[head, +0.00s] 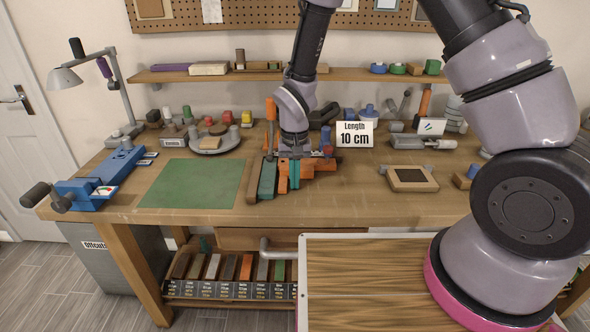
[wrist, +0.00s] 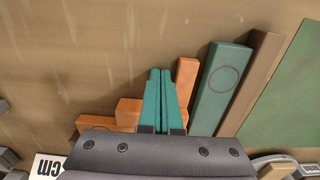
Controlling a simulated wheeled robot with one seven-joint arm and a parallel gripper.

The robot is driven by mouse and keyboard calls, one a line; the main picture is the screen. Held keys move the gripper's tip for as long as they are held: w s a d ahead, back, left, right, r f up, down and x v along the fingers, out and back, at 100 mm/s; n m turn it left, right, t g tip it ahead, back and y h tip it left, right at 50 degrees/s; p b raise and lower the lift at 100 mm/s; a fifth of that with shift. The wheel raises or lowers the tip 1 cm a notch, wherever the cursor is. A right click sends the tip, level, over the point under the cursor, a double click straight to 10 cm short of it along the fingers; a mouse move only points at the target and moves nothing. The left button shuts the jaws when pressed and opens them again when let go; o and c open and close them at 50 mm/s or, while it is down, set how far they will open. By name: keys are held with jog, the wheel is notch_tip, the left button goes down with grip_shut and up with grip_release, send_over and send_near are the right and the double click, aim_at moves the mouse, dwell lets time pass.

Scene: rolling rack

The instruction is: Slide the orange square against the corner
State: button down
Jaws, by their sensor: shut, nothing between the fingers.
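Orange pieces (head: 283,178) lie on the workbench around my gripper's fingertips. In the wrist view a narrow orange bar (wrist: 187,78) stands right of the fingers, and lower orange blocks (wrist: 128,112) show to their left. I cannot tell which of these is the orange square, or whether they are one piece, because the fingers hide the middle. My gripper (head: 289,174) has teal fingers, shut with nothing between them; they also fill the middle of the wrist view (wrist: 160,85). They point down at the orange pieces; contact cannot be told. The corner cannot be made out.
A dark green bar (head: 267,180) and a brown bar (head: 254,183) lie side by side left of the orange pieces. A green mat (head: 190,183) lies further left. A "Length 10 cm" sign (head: 354,135) stands behind right.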

jog(key=shift+w, duration=1.5)
jog(key=shift+w, duration=0.15)
jog(key=shift+w, duration=0.85)
jog(key=shift+s, duration=0.15)
